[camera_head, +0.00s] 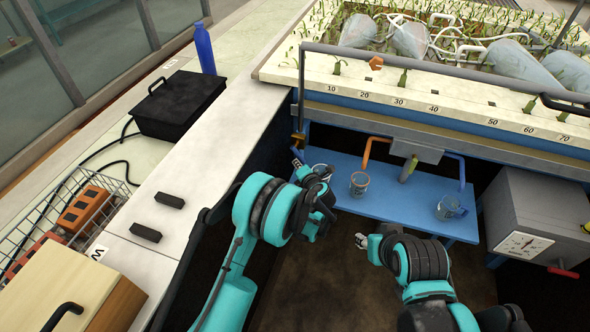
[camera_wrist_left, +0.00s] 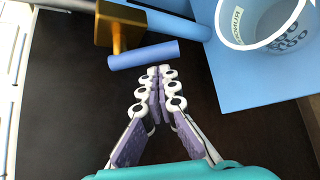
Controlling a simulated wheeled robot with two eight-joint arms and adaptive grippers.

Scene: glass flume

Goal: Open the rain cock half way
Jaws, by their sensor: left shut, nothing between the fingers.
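A brass cock (camera_wrist_left: 120,28) with a blue lever (camera_wrist_left: 143,55) shows at the top of the left wrist view. The lever lies almost crosswise there, tilted slightly up to the right.
Clear marked cups stand on the blue shelf (camera_head: 400,205), one (camera_wrist_left: 262,22) close right of my left fingers. Orange and blue pipes hang above it. A grey box with a dial (camera_head: 525,243) stands right. A white counter (camera_head: 215,150) runs along the left.

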